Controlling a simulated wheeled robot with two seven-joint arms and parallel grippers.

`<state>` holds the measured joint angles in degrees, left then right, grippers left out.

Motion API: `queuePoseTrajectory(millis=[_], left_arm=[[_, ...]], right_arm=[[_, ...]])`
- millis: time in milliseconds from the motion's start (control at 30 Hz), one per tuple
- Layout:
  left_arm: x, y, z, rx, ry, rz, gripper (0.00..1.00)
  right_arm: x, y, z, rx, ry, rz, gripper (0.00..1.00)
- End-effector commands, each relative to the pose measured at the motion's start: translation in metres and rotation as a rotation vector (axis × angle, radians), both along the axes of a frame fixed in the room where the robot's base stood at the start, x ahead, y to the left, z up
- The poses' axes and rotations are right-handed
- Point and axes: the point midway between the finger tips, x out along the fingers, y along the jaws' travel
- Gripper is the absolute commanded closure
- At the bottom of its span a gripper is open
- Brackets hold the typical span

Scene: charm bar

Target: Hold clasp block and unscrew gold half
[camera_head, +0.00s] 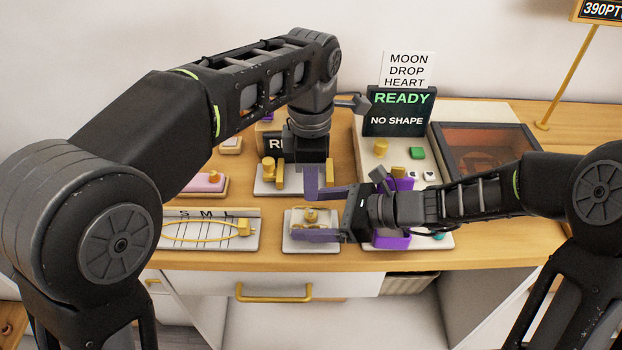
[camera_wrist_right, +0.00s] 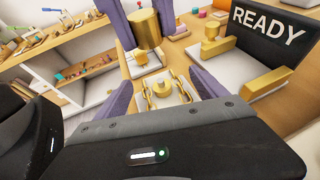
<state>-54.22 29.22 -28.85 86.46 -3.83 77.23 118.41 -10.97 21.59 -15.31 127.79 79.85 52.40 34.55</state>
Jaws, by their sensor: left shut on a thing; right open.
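The gold clasp block (camera_head: 311,214) sits on a small white tray (camera_head: 296,245) near the desk's front; it also shows in the right wrist view (camera_wrist_right: 162,90). A gold cylinder, apparently the gold half (camera_wrist_right: 145,32), is above the block, and they look apart. My left gripper (camera_head: 311,192) points down over the tray, its purple fingers shut on the cylinder; in the head view the near finger hides it. My right gripper (camera_head: 322,216) reaches in from the right, open, its purple fingers on the far and near sides of the block.
Behind is a white station (camera_head: 265,190) with gold posts and a black sign, READY in the wrist view (camera_wrist_right: 268,28). A sizing board (camera_head: 180,240) with a gold loop lies left. Purple bins (camera_head: 392,241) stand close right. A dark-topped case (camera_head: 485,140) is farther right.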

Motion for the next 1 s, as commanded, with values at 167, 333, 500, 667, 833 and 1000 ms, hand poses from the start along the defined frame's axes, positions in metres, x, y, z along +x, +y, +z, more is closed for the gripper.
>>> queuePoseTrajectory(millis=[167, 333, 500, 667, 833, 1000], left_arm=[[0.000, 0.000, 0.000, 0.000, 0.000, 0.000, 1.00], [0.000, 0.000, -0.001, 0.000, 0.000, 0.000, 1.00], [0.000, 0.000, -0.002, 0.000, 0.000, 0.000, 1.00], [0.000, 0.000, -0.004, 0.000, 0.000, 0.000, 1.00], [0.000, 0.000, -0.004, 0.000, 0.000, 0.000, 1.00], [0.000, 0.000, -0.004, 0.000, 0.000, 0.000, 1.00]], right_arm=[[-0.001, -0.009, 0.005, 0.001, -0.003, -0.002, 0.19], [-0.007, -0.031, 0.014, 0.001, -0.004, -0.004, 0.19], [-0.016, -0.064, 0.027, 0.000, -0.004, -0.005, 0.19], [-0.023, -0.090, 0.038, -0.001, -0.003, -0.004, 0.19], [-0.028, -0.105, 0.045, -0.001, 0.000, -0.002, 0.19], [-0.029, -0.108, 0.046, -0.001, 0.001, 0.000, 0.19]])
